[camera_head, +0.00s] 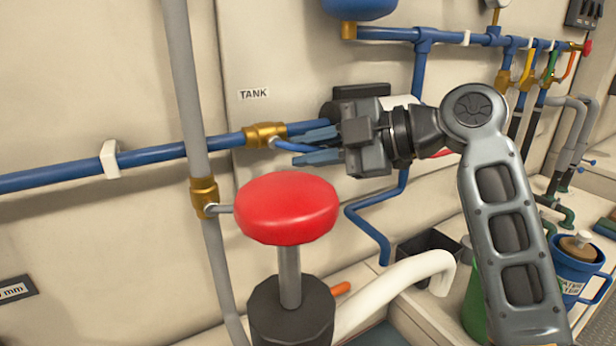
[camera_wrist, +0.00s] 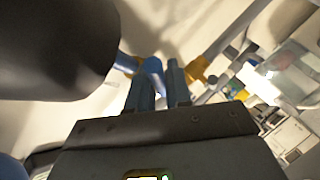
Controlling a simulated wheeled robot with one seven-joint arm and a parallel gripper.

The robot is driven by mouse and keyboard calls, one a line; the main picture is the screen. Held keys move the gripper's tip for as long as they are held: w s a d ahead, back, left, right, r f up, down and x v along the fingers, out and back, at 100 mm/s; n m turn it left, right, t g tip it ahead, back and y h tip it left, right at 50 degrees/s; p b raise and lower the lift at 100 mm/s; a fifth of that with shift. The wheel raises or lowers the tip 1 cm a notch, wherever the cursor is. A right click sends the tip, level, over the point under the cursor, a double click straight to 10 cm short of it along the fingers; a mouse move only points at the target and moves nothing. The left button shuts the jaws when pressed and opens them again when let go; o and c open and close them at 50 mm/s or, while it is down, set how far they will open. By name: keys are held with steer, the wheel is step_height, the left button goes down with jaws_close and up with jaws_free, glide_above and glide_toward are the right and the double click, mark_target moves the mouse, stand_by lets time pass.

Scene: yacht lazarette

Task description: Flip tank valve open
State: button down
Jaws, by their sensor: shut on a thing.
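The tank valve (camera_head: 265,134) is a brass body on a blue horizontal pipe, under a label reading TANK (camera_head: 254,93). Its blue lever (camera_head: 284,146) points right and slightly down from the body, close to the line of the pipe. My gripper (camera_head: 303,149) comes from the right and is shut on this lever, with one finger above and one below. The far end of the lever is hidden between the fingers. In the wrist view the lever (camera_wrist: 153,72) shows at the fingertips of my gripper (camera_wrist: 160,85), with brass (camera_wrist: 126,64) behind it.
A large red knob (camera_head: 288,208) on a post stands in front, just below my gripper. A grey vertical pipe (camera_head: 184,85) with a brass valve (camera_head: 204,195) runs at left. A white curved pipe (camera_head: 395,285) and a blue mug (camera_head: 575,270) are at lower right.

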steer(key=shift+d+r+n+t+h+b, duration=0.1)
steer(key=shift+r+n+t+h+b, duration=0.05)
steer(key=shift+r+n+h+b, duration=0.4)
steer(key=shift+r+n+t+h+b, duration=0.15)
steer(key=shift+r+n+h+b, duration=0.15)
steer(key=shift+h, duration=0.45)
steer(key=c, duration=1.1)
jaws_free()
steer(key=v, duration=0.7)
steer(key=shift+d+r+b, duration=0.2)
steer(key=shift+d+b, duration=0.1)
steer(key=shift+d, duration=0.05)
